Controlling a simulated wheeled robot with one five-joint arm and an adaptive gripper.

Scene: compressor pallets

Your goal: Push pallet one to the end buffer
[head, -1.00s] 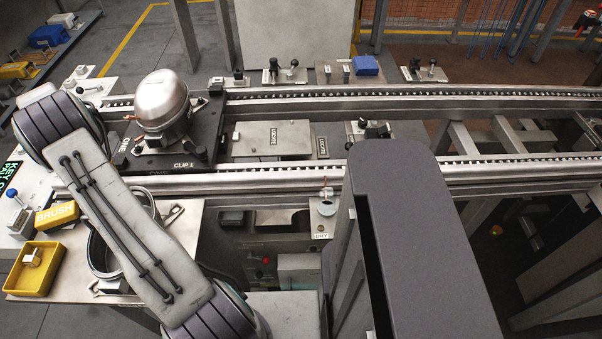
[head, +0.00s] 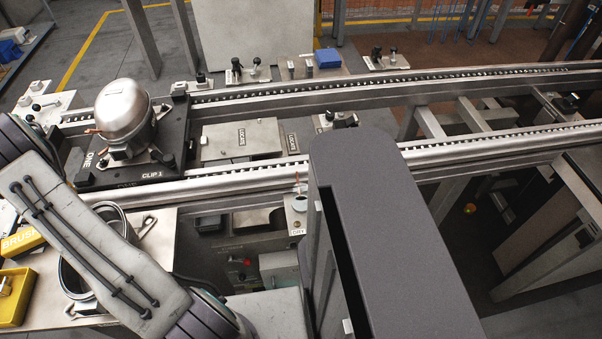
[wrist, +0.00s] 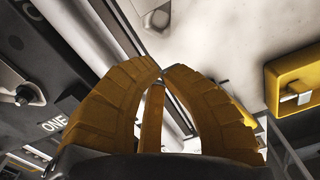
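Pallet one is a dark plate marked ONE and CLIP 1 (head: 92,181), sitting across the two conveyor rails at the left in the head view. It carries a silver domed compressor (head: 123,108). Its ONE label and dark side also show at the left of the wrist view (wrist: 30,118). My gripper (wrist: 162,71) has yellow ribbed fingers with the tips together and nothing seen between them. It appears beside the pallet, with no clear contact. The head view does not show my gripper. I cannot identify the end buffer for certain.
Twin rails (head: 470,139) run off to the right with an open stretch. A LOCATE plate (head: 240,140) lies between them beside the pallet. A yellow tray (head: 17,298) and a clamp ring (head: 75,262) are on the front left bench. A blue box (head: 327,58) stands behind the rails.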

